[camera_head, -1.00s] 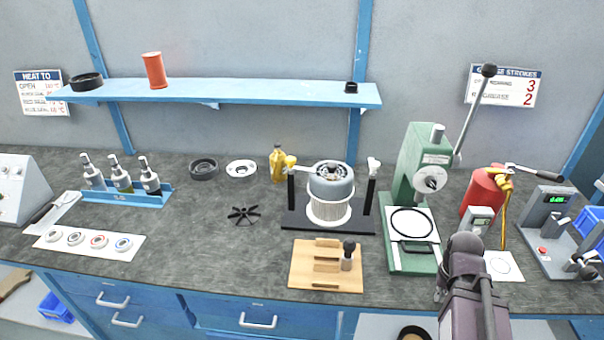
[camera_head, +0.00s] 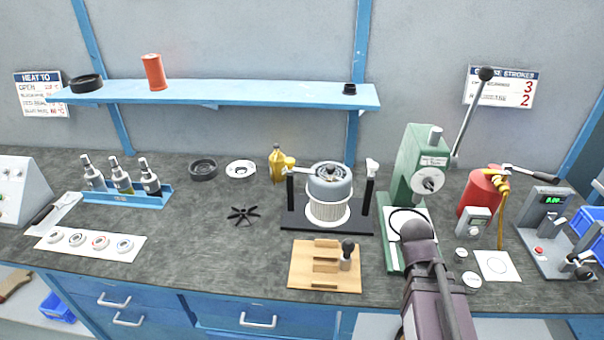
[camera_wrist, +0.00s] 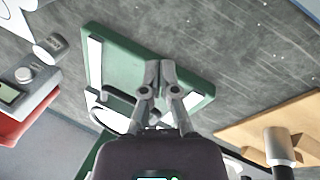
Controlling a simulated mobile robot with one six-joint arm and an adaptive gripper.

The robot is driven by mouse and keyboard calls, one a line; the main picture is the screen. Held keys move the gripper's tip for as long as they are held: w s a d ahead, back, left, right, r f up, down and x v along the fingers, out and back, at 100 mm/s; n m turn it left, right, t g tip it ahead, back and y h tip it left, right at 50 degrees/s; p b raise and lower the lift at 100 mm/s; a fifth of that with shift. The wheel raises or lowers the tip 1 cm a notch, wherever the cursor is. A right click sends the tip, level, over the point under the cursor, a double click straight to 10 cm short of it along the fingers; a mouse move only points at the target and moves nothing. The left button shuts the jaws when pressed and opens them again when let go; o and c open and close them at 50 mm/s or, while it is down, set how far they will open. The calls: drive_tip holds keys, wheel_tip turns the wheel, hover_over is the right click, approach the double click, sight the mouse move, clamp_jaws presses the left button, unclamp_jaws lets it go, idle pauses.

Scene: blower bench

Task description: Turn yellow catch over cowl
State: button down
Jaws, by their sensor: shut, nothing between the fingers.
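The yellow catch (camera_head: 289,162) sits on top of the left black post of the blower stand. A pale bar runs from it rightward to the cowl's left edge; I cannot tell whether it lies over the rim. The cowl (camera_head: 329,189) is a grey-blue round cover on a white ribbed body between two posts. A white catch (camera_head: 372,165) tops the right post. My gripper (camera_wrist: 160,68) is shut and empty, above the green press base in the wrist view. In the head view my arm hides the fingers, to the right of and nearer than the blower. The wrist view shows no catch.
The green press (camera_head: 420,170) with its long lever stands right of the blower. A wooden block (camera_head: 300,268) with a dark-knobbed tool lies in front. A yellow bottle (camera_head: 276,163) stands behind the left post. A black fan wheel (camera_head: 243,214) lies on clear bench at left.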

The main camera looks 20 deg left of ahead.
drive_tip(key=w+a+r+n+t, duration=0.1)
drive_tip(key=a+n, duration=0.1)
drive_tip(key=w+a+r+n+t+p, duration=0.1)
drive_tip(key=a+n, duration=0.2)
drive_tip(key=a+r+n+t+h, duration=0.1)
drive_tip(key=a+r+n, duration=0.1)
drive_tip(key=a, duration=0.1)
drive_tip(key=shift+w+n, duration=0.3)
drive_tip(key=shift+w, duration=0.1)
drive_tip(key=s+a+r+n+t+y+p, duration=0.1)
drive_tip(key=a+r+n+t, duration=0.2)
drive_tip(key=a+n, duration=0.4)
drive_tip(key=s+a+r+n+t+y+p, duration=0.1)
drive_tip(key=a+r+n, duration=0.4)
drive_tip(key=a, duration=0.6)
drive_tip(key=s+a+r+n+t+y+p, duration=0.1)
drive_tip(key=s+a+r+n+t+y, duration=0.1)
drive_tip(key=a+r+n+t, duration=0.3)
drive_tip(key=a+n, duration=0.4)
drive_tip(key=shift+a+n+y+p, duration=0.35)
drive_tip(key=shift+a+n+y, duration=0.05)
drive_tip(key=shift+w, duration=0.15)
drive_tip(key=r+b+x, duration=0.1)
drive_tip(key=b+x, duration=0.2)
drive_tip(key=x, duration=1)
drive_tip(key=shift+w, duration=0.45)
drive_tip(key=shift+a+f, duration=0.15)
drive_tip(key=shift+a, duration=0.05)
